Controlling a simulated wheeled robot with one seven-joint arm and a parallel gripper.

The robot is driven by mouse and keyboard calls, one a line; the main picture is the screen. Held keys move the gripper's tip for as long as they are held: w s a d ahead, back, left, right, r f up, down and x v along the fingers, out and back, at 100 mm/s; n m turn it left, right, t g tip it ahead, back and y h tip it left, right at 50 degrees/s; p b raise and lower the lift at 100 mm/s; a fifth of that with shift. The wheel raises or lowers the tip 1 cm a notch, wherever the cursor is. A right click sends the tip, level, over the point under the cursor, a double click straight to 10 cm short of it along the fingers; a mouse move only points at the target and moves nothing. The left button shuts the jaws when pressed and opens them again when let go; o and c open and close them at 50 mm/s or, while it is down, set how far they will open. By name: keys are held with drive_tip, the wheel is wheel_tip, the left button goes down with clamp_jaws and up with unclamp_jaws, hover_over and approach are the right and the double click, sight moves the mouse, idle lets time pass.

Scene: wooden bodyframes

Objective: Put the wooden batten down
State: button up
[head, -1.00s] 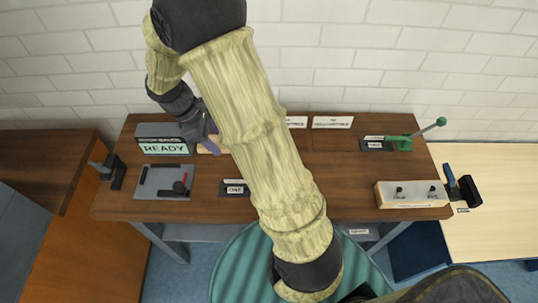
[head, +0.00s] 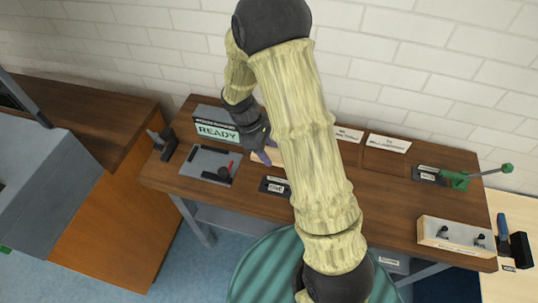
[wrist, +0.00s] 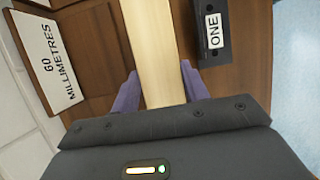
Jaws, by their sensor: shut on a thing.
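The wooden batten (wrist: 154,45) is a long pale strip that runs up the middle of the wrist view. My gripper (wrist: 160,90) is shut on it, with one purple finger on each side. In the head view my gripper (head: 264,158) is low over the back of the brown workbench (head: 330,215), just right of the READY sign. Only a short pale end of the batten (head: 274,154) shows there; my arm hides the rest. I cannot tell whether the batten touches the bench top.
The READY display (head: 217,132) and a grey fixture plate (head: 210,165) are at the bench's left. A block labelled ONE (wrist: 212,32) lies close beside the batten. A 60 MILLIMETRES sign (wrist: 50,60), a green lever clamp (head: 455,180) and a switch box (head: 456,236) are also there.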

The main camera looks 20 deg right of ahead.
wheel_tip(320, 180, down, 3)
drive_tip(key=shift+w+r, duration=0.1)
drive_tip(key=shift+r, duration=0.05)
drive_tip(key=o, duration=1)
drive_tip(key=shift+o, duration=0.2)
drive_tip(key=v, duration=1.2)
